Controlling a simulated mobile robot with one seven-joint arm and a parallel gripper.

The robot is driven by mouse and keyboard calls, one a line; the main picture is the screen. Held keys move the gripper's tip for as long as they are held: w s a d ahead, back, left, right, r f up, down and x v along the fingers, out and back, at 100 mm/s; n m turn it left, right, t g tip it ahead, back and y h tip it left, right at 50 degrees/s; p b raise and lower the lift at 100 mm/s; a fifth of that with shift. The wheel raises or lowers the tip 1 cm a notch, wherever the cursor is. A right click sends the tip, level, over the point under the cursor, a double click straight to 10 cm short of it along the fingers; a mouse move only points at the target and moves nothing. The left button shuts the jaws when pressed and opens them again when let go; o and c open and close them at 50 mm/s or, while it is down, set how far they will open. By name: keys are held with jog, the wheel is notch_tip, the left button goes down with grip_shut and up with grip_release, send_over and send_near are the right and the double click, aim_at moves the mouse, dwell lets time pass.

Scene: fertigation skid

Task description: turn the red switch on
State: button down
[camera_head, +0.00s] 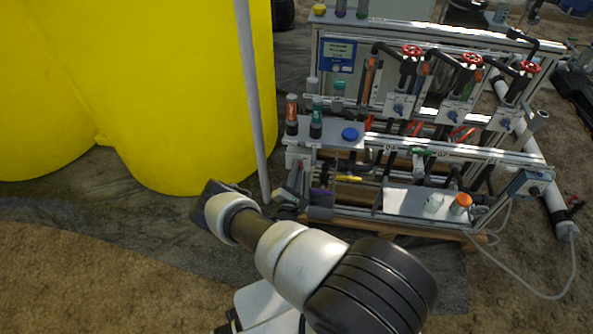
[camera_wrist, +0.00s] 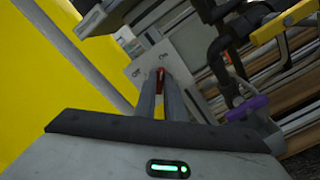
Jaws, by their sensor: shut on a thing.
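The red switch (camera_wrist: 160,73) shows as a small red piece on a pale grey plate (camera_wrist: 180,57) in the wrist view. My gripper (camera_wrist: 160,82) reaches the plate with its two long grey fingers close together. The fingers are shut on the red switch and hide most of it. Only a little red shows between the tips, so I cannot tell which way the switch is set. In the head view my arm reaches to the front left corner of the skid, and the switch is too small to make out clearly.
A purple handle (camera_wrist: 246,108) and a yellow handle (camera_wrist: 281,23) on dark pipework lie to the right. A large yellow tank (camera_head: 200,100) and a grey pole (camera_head: 252,100) stand on the left. The skid also carries red handwheels (camera_head: 411,51) and bottles (camera_head: 316,122).

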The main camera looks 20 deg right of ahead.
dwell(0.6)
jog(key=c, duration=1.8)
grip_release()
jog(key=shift+c, duration=0.2)
jog(key=shift+a, duration=0.1)
